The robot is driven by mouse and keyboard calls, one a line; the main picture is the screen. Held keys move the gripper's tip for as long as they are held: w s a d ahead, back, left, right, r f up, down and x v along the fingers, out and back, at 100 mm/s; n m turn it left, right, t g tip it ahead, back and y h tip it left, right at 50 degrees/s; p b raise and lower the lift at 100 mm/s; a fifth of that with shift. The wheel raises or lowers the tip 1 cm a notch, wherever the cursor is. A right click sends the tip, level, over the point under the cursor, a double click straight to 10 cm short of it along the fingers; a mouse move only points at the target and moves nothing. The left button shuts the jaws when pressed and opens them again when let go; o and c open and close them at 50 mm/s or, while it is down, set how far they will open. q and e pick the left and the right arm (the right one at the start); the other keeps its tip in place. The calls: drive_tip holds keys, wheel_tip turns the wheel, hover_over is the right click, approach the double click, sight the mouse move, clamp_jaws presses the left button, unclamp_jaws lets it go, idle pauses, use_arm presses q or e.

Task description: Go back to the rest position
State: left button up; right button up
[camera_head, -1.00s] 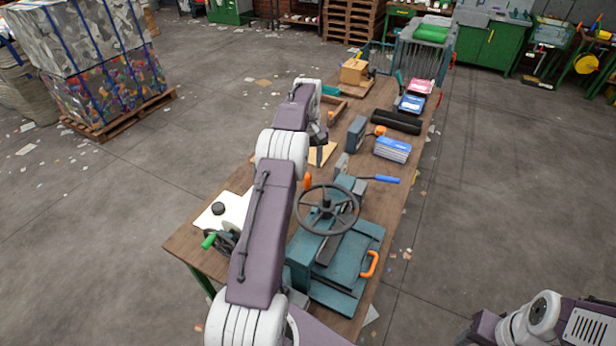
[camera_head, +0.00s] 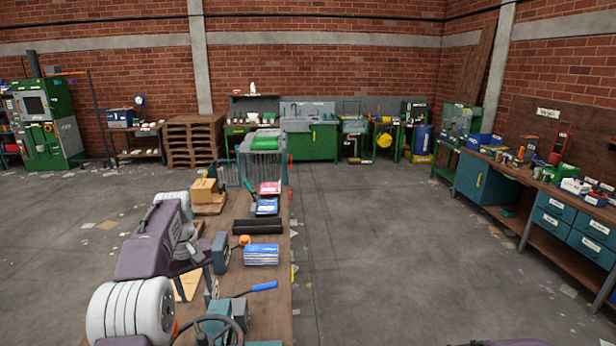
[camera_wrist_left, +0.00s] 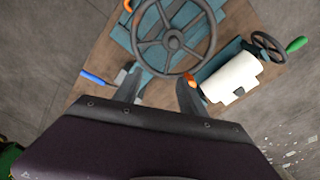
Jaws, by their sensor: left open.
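My left arm comes in at the lower left of the head view, above the wooden workbench (camera_head: 268,222). The left gripper (camera_head: 209,284) is partly hidden by its own wrist there. In the left wrist view the left gripper (camera_wrist_left: 158,94) has its two fingers spread apart with nothing between them. The fingers point toward the handwheel (camera_wrist_left: 172,42) of the teal press on the bench. Of my right arm only a sliver shows at the bottom edge of the head view; its gripper is out of view.
Near the arm are a blue-handled tool (camera_head: 264,286), a blue-and-white stack (camera_head: 261,254) and a black roll (camera_head: 257,226). A wire cage (camera_head: 262,165) stands at the bench's far end. Open floor (camera_head: 380,250) lies to the right, with a side workbench (camera_head: 520,190) beyond.

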use_arm(q)
drive_tip(key=s+d+f+m+b, duration=0.3)
drive_tip(key=s+d+f+b, duration=0.3)
drive_tip(key=s+d+f, duration=0.45)
drive_tip(key=s+d+f+m, duration=0.1)
drive_tip(key=s+f+m, duration=0.1)
drive_tip(key=s+f, duration=0.3)
drive_tip(key=s+d+f+m, duration=0.1)
drive_tip(key=s+f, duration=0.4)
drive_tip(key=s, duration=0.4)
drive_tip(key=shift+s+d+m+b, duration=0.2)
drive_tip(key=shift+m+b, duration=0.1)
drive_tip(key=shift+m, duration=0.1)
use_arm(e)
wheel_tip(320, 180, down, 8)
use_arm(q)
drive_tip(key=shift+s, duration=0.1)
use_arm(e)
drive_tip(key=shift+s, duration=0.1)
